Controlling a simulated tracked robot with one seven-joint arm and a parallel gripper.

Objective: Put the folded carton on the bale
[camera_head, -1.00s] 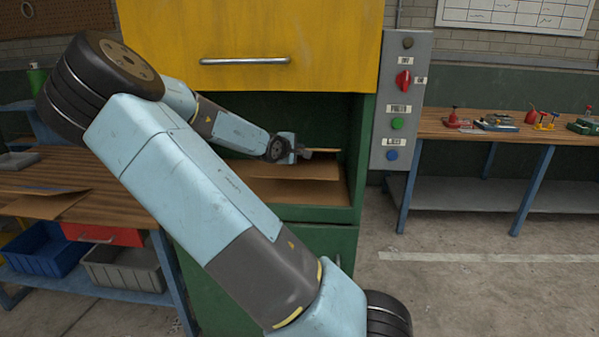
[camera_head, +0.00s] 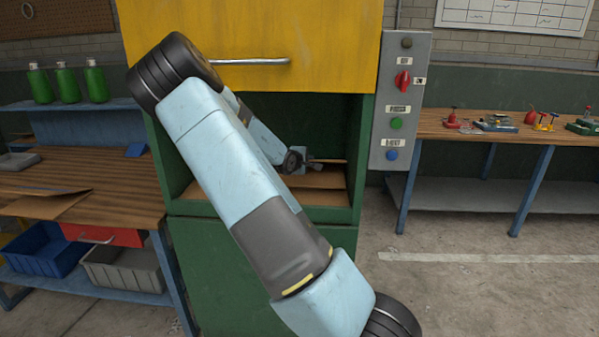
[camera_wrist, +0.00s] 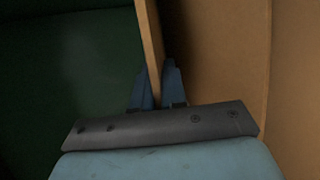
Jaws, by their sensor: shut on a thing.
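My gripper (camera_head: 316,164) is inside the green press opening and looks small and partly shaded in the head view. In the wrist view its two blue fingers (camera_wrist: 157,88) are shut on the edge of a thin brown folded carton (camera_wrist: 150,45), seen nearly edge-on. Brown cardboard lies in the opening below the gripper in the head view; I take it to be the bale (camera_head: 318,197). A wide brown face also fills the right of the wrist view. I cannot tell whether the held carton touches the cardboard below.
A yellow door (camera_head: 320,30) with a bar handle is above the opening. A control box (camera_head: 400,110) stands to its right. The left bench (camera_head: 110,190) holds more flat cardboard (camera_head: 45,203). Green bottles (camera_head: 68,83) stand behind. A tool bench (camera_head: 480,135) is at right.

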